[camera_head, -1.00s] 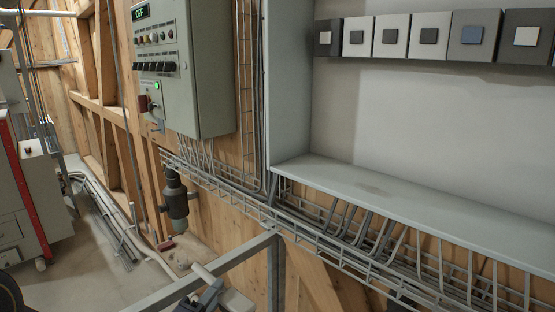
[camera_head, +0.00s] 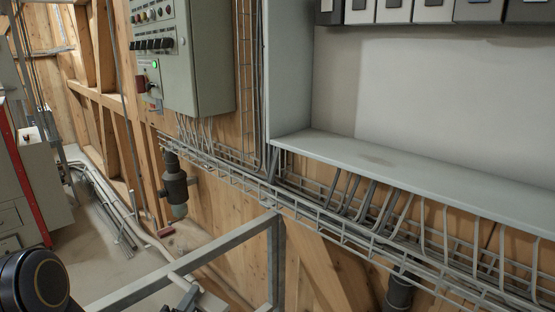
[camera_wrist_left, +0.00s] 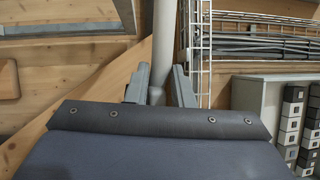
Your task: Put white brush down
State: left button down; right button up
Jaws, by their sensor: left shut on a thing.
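My left gripper (camera_head: 190,297) shows at the bottom edge of the head view, mostly cut off by the frame. It is shut on a pale handle (camera_head: 179,281), which I take to be the white brush. In the left wrist view, the two grey fingers of my left gripper (camera_wrist_left: 160,92) close on the pale handle (camera_wrist_left: 165,45), which runs up and away between them. The brush's bristle end cannot be made out in either view. My right gripper is not in view.
A grey metal rail frame (camera_head: 235,235) stands close beyond my left gripper. A wire cable tray (camera_head: 330,217) runs along the wooden wall below a grey shelf (camera_head: 420,179). A control cabinet (camera_head: 205,60) hangs at upper left. Open floor (camera_head: 90,260) lies at left.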

pick_arm(q)
notch_tip(320, 180, down, 8)
jog(key=s+n+y, duration=0.2)
jog(key=n+y, duration=0.1)
jog(key=y, duration=0.2)
jog(key=shift+f+t+y, duration=0.15)
jog(key=shift+t+y, duration=0.15)
jog(key=shift+t, duration=0.1)
jog(key=shift+a, duration=0.1)
